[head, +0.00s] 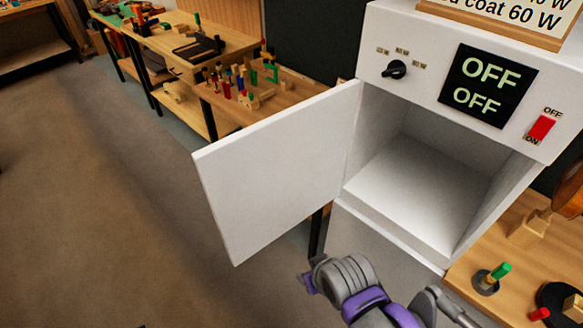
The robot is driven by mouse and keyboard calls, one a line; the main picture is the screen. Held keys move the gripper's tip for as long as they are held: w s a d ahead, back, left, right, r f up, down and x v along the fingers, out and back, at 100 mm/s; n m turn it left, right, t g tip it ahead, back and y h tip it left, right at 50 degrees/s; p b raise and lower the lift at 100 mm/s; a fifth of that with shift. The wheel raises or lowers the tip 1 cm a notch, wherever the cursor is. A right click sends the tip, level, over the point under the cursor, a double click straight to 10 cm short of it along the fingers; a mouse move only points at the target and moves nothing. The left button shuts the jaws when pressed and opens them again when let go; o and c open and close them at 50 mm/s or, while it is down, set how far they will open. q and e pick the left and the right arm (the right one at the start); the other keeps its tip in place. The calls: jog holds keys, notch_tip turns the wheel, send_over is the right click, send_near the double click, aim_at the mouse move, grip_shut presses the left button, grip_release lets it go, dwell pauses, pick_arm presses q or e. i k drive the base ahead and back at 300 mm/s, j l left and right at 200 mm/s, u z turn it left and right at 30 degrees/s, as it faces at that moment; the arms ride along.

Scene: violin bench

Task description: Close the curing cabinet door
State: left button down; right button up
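The white curing cabinet (440,40) stands at the right in the head view. Its door (275,165) hangs wide open, swung out to the left from the left side of the opening. The compartment (415,185) is visible and looks empty. My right gripper (309,280) is at the bottom middle, below and to the right of the door's lower edge, and looks apart from it. Its fingers are small and partly hidden by the wrist, so their opening does not show. My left gripper is out of view.
The cabinet front has a black knob (396,69), a display (488,85) reading OFF twice and a red switch (540,128). A bench with small tools (290,95) stands behind the door. A wooden bench (505,258) is at right. The floor (110,200) at left is clear.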

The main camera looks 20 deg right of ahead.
aim_at(260, 181)
jog(key=i+j+z, duration=0.2)
jog(key=z, duration=0.3)
jog(key=i+j+z, duration=0.15)
jog(key=z, duration=0.35)
jog(key=i+j+z, duration=0.1)
jog(key=j+z, duration=0.7)
jog(key=z, duration=0.15)
jog(key=j+z, duration=0.35)
jog(key=z, duration=0.15)
jog(key=i+j, duration=0.05)
